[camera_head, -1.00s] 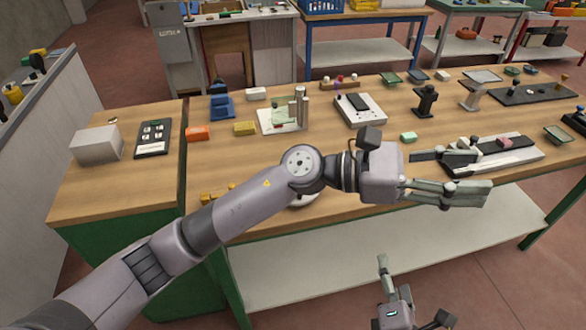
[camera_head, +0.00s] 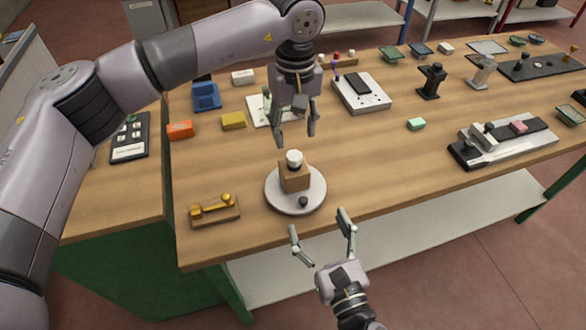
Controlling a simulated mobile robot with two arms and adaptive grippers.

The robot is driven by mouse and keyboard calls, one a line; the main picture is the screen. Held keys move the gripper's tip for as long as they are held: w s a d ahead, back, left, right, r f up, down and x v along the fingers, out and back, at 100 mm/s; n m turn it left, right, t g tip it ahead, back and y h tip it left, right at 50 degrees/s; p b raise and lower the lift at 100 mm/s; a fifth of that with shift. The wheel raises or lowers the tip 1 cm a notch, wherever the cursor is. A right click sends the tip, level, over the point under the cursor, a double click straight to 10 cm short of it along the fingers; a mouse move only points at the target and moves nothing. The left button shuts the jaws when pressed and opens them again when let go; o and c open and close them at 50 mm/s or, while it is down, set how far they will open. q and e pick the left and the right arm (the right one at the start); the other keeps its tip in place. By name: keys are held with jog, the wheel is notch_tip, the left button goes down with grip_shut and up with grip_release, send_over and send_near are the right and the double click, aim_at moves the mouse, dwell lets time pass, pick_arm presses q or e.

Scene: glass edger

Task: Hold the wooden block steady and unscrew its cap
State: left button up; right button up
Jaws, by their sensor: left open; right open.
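The wooden block (camera_head: 295,180) stands upright on a round light-grey plate (camera_head: 283,203) near the table's front edge. Its white cap (camera_head: 294,157) sits on top, with a dark ring under it. My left gripper (camera_head: 296,138) points down, open and empty, above and just behind the block and cap. My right gripper (camera_head: 322,234) is open and empty in front of the table edge, its fingers pointing toward the plate. Neither gripper appears to touch the block or cap. A small dark knob (camera_head: 303,201) is on the plate's front part.
A yellow fixture on a wooden base (camera_head: 215,210) lies left of the plate. Orange (camera_head: 180,130) and yellow (camera_head: 233,121) blocks lie behind it. A grey slide device (camera_head: 500,140) is at the right. The table between plate and slide is mostly clear.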

aim_at(294, 167)
pick_arm(q)
jog(key=shift+w+f, duration=0.2)
jog(key=shift+w, duration=0.1)
pick_arm(e)
jog(key=x, duration=1.5)
jog(key=shift+w+f, duration=0.15)
jog(key=shift+w, duration=0.1)
pick_arm(q)
jog(key=shift+s+r, duration=0.1)
pick_arm(e)
jog(key=shift+w+a, duration=0.15)
jog(key=shift+w, duration=0.2)
jog(key=shift+c, duration=0.5)
grip_shut()
pick_arm(q)
jog(key=n, duration=1.3)
jog(key=shift+f+n, duration=0.3)
jog(key=shift+f, duration=3.75)
jog(key=shift+c, duration=0.4)
